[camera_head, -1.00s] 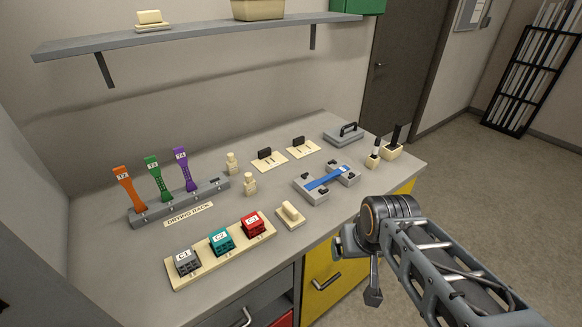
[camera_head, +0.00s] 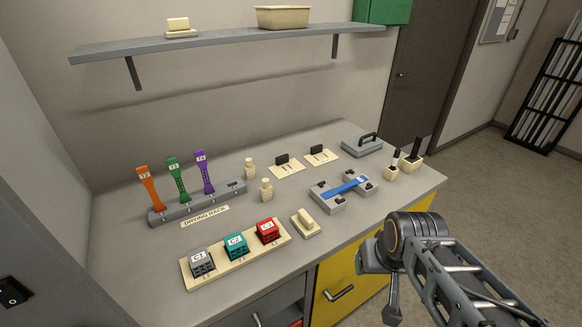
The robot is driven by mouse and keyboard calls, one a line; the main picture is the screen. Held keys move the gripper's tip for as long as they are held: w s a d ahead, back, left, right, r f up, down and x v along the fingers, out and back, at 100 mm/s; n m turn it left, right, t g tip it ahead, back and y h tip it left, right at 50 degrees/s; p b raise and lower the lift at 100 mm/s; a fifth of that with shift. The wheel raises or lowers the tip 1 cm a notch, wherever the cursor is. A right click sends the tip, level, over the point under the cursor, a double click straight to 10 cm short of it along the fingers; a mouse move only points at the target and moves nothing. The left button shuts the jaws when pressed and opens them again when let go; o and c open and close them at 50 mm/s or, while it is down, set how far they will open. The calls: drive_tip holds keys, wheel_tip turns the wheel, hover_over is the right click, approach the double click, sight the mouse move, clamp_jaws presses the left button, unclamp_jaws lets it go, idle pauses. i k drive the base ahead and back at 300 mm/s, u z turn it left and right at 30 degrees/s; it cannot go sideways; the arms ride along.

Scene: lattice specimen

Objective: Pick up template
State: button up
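No object is marked as the template, so I cannot tell which one it is. A flat grey block with a black handle (camera_head: 362,146) lies at the back right of the counter. Two cream plates with slots and black grips, a left one (camera_head: 286,168) and a right one (camera_head: 319,156), lie at the back. A blue strip specimen (camera_head: 345,185) lies across a grey fixture (camera_head: 327,201) with dark clamps. My gripper (camera_head: 392,306) hangs at the lower right, in front of the yellow cabinet and apart from all these objects. Its fingers are not clear enough to judge.
A drying rack (camera_head: 200,203) holds orange, green and purple specimens at left. A shelf (camera_head: 225,37) overhangs the back.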

sight(281, 161)
drive_tip(key=z, duration=0.5)
drive_tip(key=k, duration=1.25)
drive_tip(key=z, duration=0.6)
drive_tip(key=i, duration=1.8)
drive_tip(key=u, duration=1.6)
drive_tip(key=i, duration=0.6)
drive_tip(key=u, duration=0.65)
